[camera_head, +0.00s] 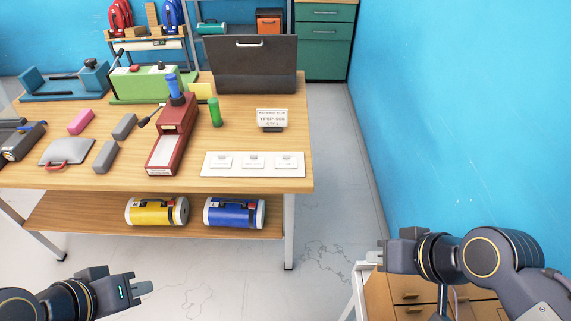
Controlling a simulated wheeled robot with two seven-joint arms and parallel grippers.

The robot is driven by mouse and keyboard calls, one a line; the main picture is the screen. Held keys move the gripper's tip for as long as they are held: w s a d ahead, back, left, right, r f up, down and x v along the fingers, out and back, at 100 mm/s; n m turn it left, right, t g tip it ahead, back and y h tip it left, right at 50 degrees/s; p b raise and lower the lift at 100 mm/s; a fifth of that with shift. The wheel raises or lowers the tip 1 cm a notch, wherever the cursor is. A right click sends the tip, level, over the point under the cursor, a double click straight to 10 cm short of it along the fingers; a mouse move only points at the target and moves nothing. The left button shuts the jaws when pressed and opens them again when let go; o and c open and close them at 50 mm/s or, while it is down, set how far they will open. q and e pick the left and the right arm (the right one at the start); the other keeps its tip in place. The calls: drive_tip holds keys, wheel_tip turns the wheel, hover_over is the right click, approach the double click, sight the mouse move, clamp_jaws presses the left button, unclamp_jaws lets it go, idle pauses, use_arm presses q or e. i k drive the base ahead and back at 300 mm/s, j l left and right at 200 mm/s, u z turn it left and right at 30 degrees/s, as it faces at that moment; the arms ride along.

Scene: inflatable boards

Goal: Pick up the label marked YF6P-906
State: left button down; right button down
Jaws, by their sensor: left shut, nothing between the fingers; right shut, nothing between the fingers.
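A white card (271,117) stands on a small dark holder at the right of the wooden table (50,178). Its print is small and seems to include YF6P-906. In front of it lies a flat white board (211,171) with three small labels: a left one (222,161), a middle one (253,161) and a right one (286,161). Their print is too small to read. My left gripper (143,288) is shut and empty, low in front of the table. My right gripper (374,257) is shut and empty, right of the table and away from the labels.
A red device (172,142), a green bottle (215,112), grey blocks and a black case (254,68) stand on the table. Yellow (150,212) and blue (232,213) rolls lie on the lower shelf. A blue wall (455,110) bounds the right; wooden drawers (410,290) stand below my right gripper.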

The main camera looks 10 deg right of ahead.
sight(221, 162)
drive_tip(key=i+j+u, duration=0.1)
drive_tip(key=i+j, duration=0.5)
drive_tip(key=j, duration=0.15)
drive_tip(key=i+j, duration=0.65)
drive_tip(key=j+u, duration=0.05)
drive_tip(key=j, duration=0.05)
